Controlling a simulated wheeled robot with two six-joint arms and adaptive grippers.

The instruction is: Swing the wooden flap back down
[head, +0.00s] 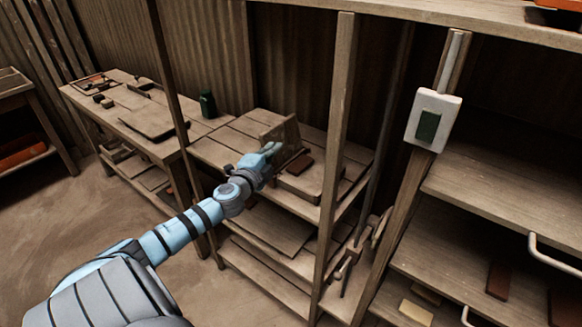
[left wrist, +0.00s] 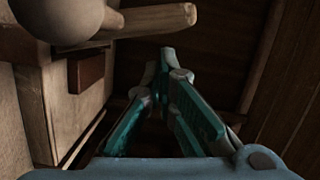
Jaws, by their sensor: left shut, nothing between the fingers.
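The wooden flap (head: 287,132) stands raised and tilted at the back of a wooden press base (head: 308,183) on the workbench. A reddish-brown tile (head: 299,164) lies on the base; a reddish-brown block also shows in the left wrist view (left wrist: 88,72). My left gripper (head: 274,149) is at the flap's front left side, shut and empty; I cannot tell whether it touches the flap. In the left wrist view its fingers (left wrist: 165,62) meet at the tips with nothing between them. A rounded grey knob (left wrist: 62,8) is close at the top left. My right gripper is out of view.
A wooden post (head: 338,130) stands right of the press, and a thinner post (head: 169,95) rises left of my arm. A dark green can (head: 208,104) stands on the bench behind. A white switch box (head: 432,121) hangs at right, beside shelves.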

